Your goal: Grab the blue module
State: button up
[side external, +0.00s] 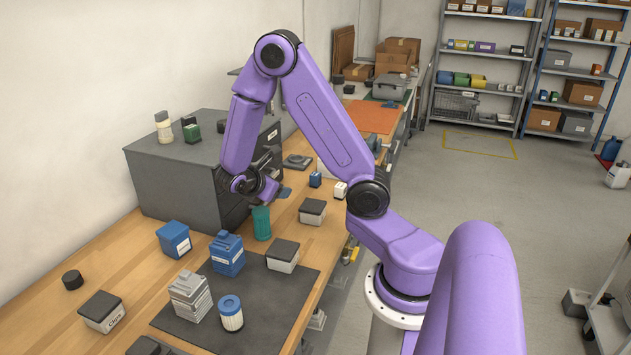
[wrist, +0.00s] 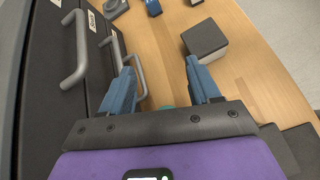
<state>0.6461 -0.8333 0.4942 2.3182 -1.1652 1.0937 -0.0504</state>
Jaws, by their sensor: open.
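Several blue things could be the blue module. A ribbed blue block (side external: 227,255) stands on the dark mat, and a blue box with a label (side external: 174,240) stands left of it on the wood. A small blue box (side external: 315,179) stands farther back, right of my gripper (side external: 283,192); a blue piece at the top of the wrist view (wrist: 153,7) looks like it. My gripper's blue fingers are spread (wrist: 162,75) with no object held between them. A teal cup (side external: 261,223) stands below the gripper; only a sliver shows in the wrist view.
A grey drawer cabinet (side external: 180,178) stands close left of my gripper; its handles (wrist: 78,50) are near the left finger. Dark-topped boxes (side external: 312,211) (wrist: 204,40) stand to the right. A blue-capped white cylinder (side external: 231,314) and a grey stack (side external: 190,297) are on the mat (side external: 265,300).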

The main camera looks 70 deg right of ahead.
aim_at(313, 177)
jog(key=d+f+n, duration=0.1)
jog(key=d, duration=0.2)
jog(key=d+f+n+h, duration=0.1)
jog(key=d+f, duration=0.1)
jog(key=d, duration=0.2)
jog(key=d+f+n+h, duration=0.1)
jog(key=d+f, duration=0.1)
jog(key=d, duration=0.2)
jog(key=shift+w+d+f+g, duration=0.15)
jog(key=shift+f+g, duration=0.1)
jog(key=shift+g, duration=0.15)
jog(key=x, duration=1.2)
jog(key=shift+r+x, duration=0.15)
jog(key=shift+x, duration=1.2)
jog(key=shift+r+x, duration=0.1)
jog(key=shift+x, duration=1.25)
jog(key=shift+d, duration=0.1)
jog(key=c, duration=1.1)
